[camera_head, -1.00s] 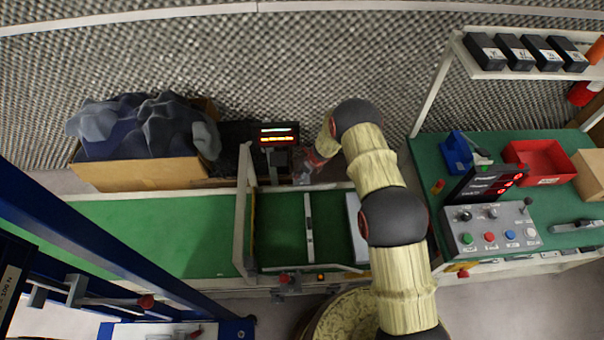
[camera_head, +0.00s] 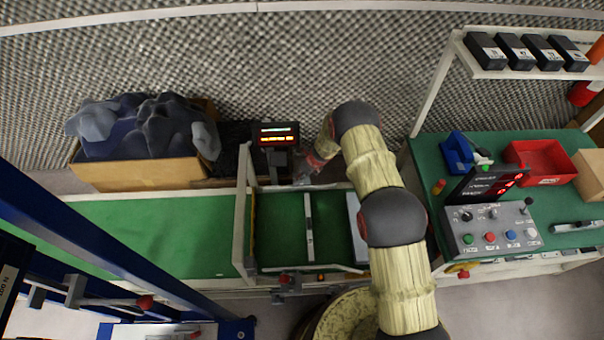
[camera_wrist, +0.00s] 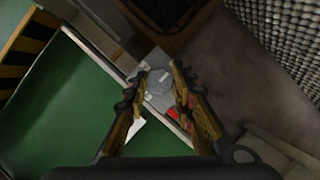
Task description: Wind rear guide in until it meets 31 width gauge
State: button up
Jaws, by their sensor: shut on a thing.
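My gripper (camera_wrist: 160,98) is shut on a grey faceted knob (camera_wrist: 157,82), whose top shows between its fingers in the wrist view. In the head view my gripper (camera_head: 308,172) is at the far edge of the green bed, partly hidden by my arm. A pale narrow bar (camera_head: 309,228) with a dark mark lies across the bed; it looks like the width gauge, but its number cannot be read. The far rail (camera_head: 330,187) along the bed appears to be the rear guide. Whether the bar touches it cannot be told.
A lit display (camera_head: 276,134) stands behind the bed, left of my gripper. A carton (camera_head: 140,175) of dark cloth is at the back left. A control box (camera_head: 491,232) sits on the right bench. Labelled black blocks (camera_head: 516,52) stand on the shelf above.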

grip_shut()
